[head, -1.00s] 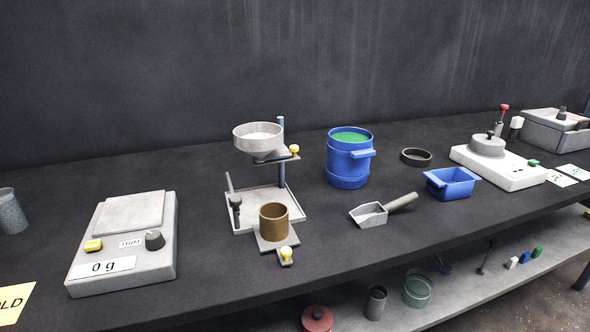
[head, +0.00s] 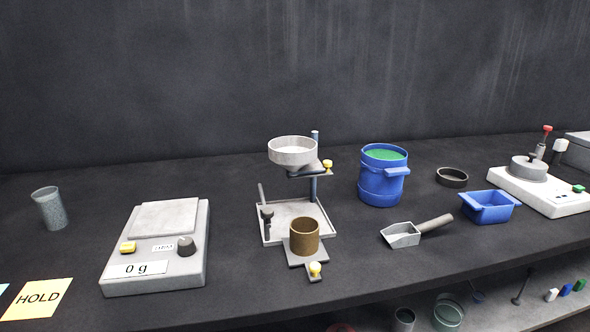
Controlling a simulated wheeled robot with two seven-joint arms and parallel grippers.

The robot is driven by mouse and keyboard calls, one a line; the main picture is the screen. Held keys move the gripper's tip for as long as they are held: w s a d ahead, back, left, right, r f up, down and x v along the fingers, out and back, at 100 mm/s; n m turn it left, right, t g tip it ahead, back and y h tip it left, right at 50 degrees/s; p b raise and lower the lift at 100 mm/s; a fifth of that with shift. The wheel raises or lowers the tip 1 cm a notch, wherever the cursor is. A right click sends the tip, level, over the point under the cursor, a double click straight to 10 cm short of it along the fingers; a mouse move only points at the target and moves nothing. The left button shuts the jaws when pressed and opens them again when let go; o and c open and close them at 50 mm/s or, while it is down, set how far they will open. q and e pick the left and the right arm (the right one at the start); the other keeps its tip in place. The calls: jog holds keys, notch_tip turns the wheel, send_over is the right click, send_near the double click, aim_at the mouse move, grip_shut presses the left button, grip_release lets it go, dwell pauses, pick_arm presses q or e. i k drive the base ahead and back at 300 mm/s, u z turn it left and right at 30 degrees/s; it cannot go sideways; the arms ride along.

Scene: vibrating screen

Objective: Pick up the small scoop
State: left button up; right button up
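The small scoop (head: 403,234) lies on the dark bench top in the head view, right of centre near the front edge. Neither of my grippers is in view.
A blue bucket (head: 381,190) with green contents stands behind the scoop. A blue tray (head: 488,208) and a dark ring (head: 452,177) are to its right. A funnel stand (head: 313,188) with a brass cup (head: 304,236) is left. A scale (head: 155,248) stands further left.

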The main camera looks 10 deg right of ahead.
aim_at(398, 235)
jog(key=k, duration=0.5)
jog(key=z, duration=1.6)
jog(key=i, duration=1.05)
jog(key=u, duration=1.2)
